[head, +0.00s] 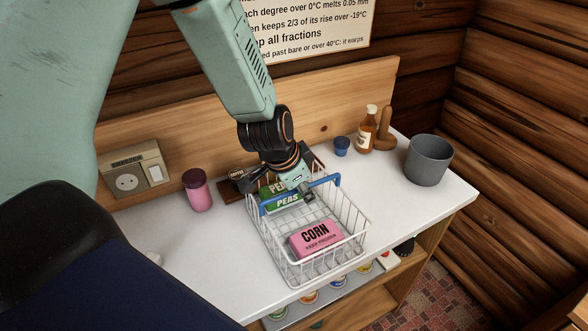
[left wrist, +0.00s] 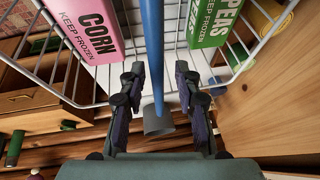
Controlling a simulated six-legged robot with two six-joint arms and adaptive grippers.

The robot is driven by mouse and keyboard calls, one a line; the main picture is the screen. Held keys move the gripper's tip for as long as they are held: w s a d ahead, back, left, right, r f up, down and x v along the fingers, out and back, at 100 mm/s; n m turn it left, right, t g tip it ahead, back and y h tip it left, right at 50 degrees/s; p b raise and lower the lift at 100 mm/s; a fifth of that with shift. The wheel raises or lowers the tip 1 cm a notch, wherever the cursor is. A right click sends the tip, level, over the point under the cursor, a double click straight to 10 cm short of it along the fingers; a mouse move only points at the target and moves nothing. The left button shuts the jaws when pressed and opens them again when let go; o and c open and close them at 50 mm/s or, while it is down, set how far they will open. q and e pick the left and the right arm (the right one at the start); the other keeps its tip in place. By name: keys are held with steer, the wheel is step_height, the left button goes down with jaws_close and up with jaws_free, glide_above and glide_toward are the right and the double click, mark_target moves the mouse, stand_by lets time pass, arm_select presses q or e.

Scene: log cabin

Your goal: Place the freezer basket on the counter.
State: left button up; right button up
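The freezer basket is a white wire basket (head: 350,215) standing on the white counter (head: 215,265), close to its front edge. It has a blue handle (head: 325,181), raised across its top. My left gripper (head: 300,188) is down at the handle. In the left wrist view the blue handle (left wrist: 153,50) runs between the two fingers (left wrist: 160,70) of my left gripper, with visible gaps beside it; they look open around it. My right gripper is not in view.
A pink jar (head: 197,190) stands left of the basket. A small blue cup (head: 341,146), a brown bottle (head: 367,130) and a grey pot (head: 428,160) stand at the back right. Bare counter lies left and right of the basket.

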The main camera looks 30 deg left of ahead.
arm_select(q)
steer(key=d+p+v, duration=0.1)
steer(key=p+v, duration=0.5)
steer(key=v, duration=0.6)
steer(key=shift+a, duration=0.45)
steer(key=shift+w+f, duration=0.1)
steer(key=shift+w, duration=0.05)
steer(key=shift+s, duration=0.2)
